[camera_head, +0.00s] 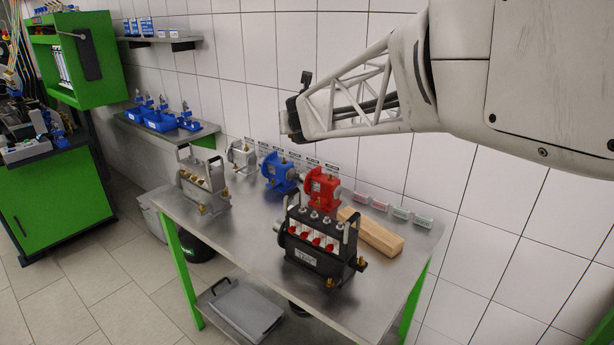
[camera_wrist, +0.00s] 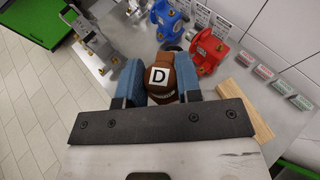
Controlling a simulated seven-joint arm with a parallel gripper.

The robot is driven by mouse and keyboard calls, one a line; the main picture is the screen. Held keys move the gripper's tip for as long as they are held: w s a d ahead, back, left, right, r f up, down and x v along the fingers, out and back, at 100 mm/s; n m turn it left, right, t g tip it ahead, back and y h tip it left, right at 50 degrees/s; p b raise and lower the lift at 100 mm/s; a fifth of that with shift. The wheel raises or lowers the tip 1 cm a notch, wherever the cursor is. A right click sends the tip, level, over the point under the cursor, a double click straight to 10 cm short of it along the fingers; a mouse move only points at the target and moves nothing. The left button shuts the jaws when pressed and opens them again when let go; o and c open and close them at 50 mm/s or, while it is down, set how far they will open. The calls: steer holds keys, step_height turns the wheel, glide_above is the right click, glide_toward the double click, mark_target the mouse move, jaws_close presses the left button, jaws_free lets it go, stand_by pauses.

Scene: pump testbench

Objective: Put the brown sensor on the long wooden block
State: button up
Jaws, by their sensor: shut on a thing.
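The brown sensor (camera_wrist: 159,90), with a white label reading "D", is between the blue fingers of my gripper (camera_wrist: 157,76) in the wrist view. The gripper is shut on it. In the head view my gripper (camera_head: 291,118) is raised above the table, towards the tiled back wall. The sensor cannot be made out clearly there. The long wooden block (camera_head: 378,238) lies on the right part of the table, partly behind the black pump. It also shows in the wrist view (camera_wrist: 244,106), to the right of the fingers and below them. Its top looks bare where visible.
The black pump (camera_head: 318,252) stands in front of the block. A red pump (camera_head: 321,187), blue pump (camera_head: 279,173) and grey pumps (camera_head: 204,181) stand farther left on the metal table (camera_head: 235,237). Small coloured card holders (camera_head: 400,212) line the back edge.

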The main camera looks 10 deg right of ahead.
steer(key=s+d+r+n+g+y, duration=0.1)
steer(key=s+d+n+g+y, duration=0.3)
steer(key=s+d, duration=0.5)
steer(key=s+d+n+g+y, duration=0.3)
steer(key=s+d+n+y, duration=0.35)
steer(key=d, duration=0.55)
step_height(320, 180, down, 26)
steer(key=shift+a, duration=0.15)
stand_by(0.7)
steer(key=shift+w, duration=0.1)
steer(key=w+d, duration=0.1)
steer(key=w, duration=0.4)
steer(key=w+d+f, duration=0.1)
steer(key=w, duration=0.9)
steer(key=shift+w+d+f, duration=0.25)
steer(key=shift+w+d, duration=0.05)
steer(key=shift+d, duration=0.1)
steer(key=shift+f, duration=0.1)
